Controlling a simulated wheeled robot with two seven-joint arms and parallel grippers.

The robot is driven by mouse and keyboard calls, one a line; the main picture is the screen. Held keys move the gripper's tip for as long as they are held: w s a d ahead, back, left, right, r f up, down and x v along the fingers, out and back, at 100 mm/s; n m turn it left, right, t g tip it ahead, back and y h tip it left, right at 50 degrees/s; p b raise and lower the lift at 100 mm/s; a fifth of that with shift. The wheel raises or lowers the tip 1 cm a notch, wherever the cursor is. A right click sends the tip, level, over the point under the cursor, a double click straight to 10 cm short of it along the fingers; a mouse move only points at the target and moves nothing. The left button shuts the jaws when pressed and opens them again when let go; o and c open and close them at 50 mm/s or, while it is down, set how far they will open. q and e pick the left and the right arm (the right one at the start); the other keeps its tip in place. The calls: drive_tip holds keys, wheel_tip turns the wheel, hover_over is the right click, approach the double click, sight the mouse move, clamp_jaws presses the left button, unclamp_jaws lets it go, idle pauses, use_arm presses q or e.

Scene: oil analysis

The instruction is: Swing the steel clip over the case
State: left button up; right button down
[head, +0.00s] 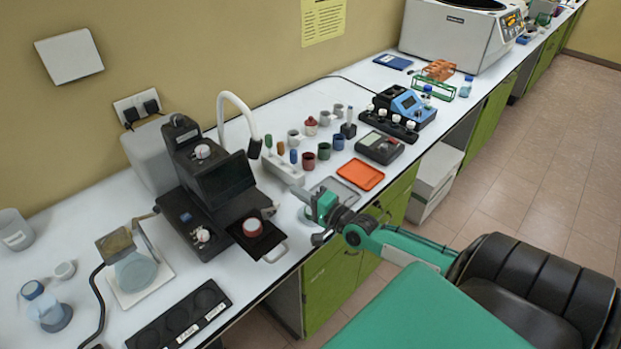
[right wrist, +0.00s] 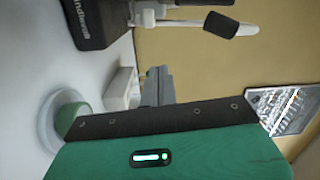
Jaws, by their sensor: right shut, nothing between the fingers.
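My right gripper (head: 308,196) reaches in from the right over the front of the bench, its fingers shut and empty. Its grey fingers (right wrist: 156,86) also show shut in the right wrist view. A black instrument (head: 205,190) stands to its left, apart from it. A thin metal loop sticks out at the tray's front edge. I cannot tell for sure which part is the steel clip. My left gripper is not in view.
A white block with coloured sticks (head: 283,170), several small cups and an orange tray (head: 361,174) stand beyond the gripper. A pale round dish (right wrist: 62,118) shows below it in the right wrist view. A black plate (head: 180,318) lies at the bench's near front.

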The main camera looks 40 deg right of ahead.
sight(272, 209)
use_arm(q)
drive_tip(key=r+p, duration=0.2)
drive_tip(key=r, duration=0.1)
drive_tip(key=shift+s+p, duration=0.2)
drive_tip(key=shift+p, duration=0.15)
use_arm(e)
drive_tip(key=a, duration=0.4)
drive_tip(key=shift+w+f, duration=0.2)
drive_tip(key=shift+f, duration=0.1)
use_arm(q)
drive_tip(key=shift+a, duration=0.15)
use_arm(e)
drive_tip(key=shift+d, duration=0.1)
